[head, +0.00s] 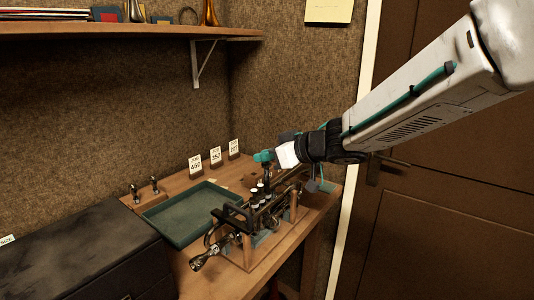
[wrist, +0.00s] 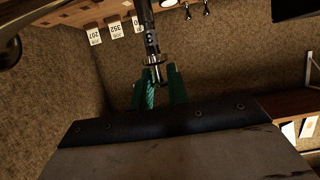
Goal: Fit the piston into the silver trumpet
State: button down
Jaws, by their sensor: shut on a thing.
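The silver trumpet (head: 209,252) lies in a wooden stand (head: 250,252) on the bench in the head view, its bell or mouth end toward the front left and several pale-topped valves along its upper side. My gripper (head: 265,157), with teal fingers, is over the trumpet's far end. In the wrist view my gripper (wrist: 158,82) is shut on the piston (wrist: 151,38), a slim dark and silver rod with a ring near the fingers. In the head view the piston is small and dark below the fingers; I cannot tell whether its lower end touches the trumpet.
A teal tray (head: 163,238) lies left of the stand, with two small dark-stemmed pieces (head: 154,185) behind it. Numbered job cards (head: 215,156) stand along the back. A dark case (head: 75,250) is at the left, a shelf (head: 110,30) above, and a door (head: 450,200) at the right.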

aim_at(267, 179)
jog(key=shift+f, duration=3.25)
dwell(0.9)
jog(key=c, duration=1.3)
grip_release()
jog(key=shift+s, duration=0.1)
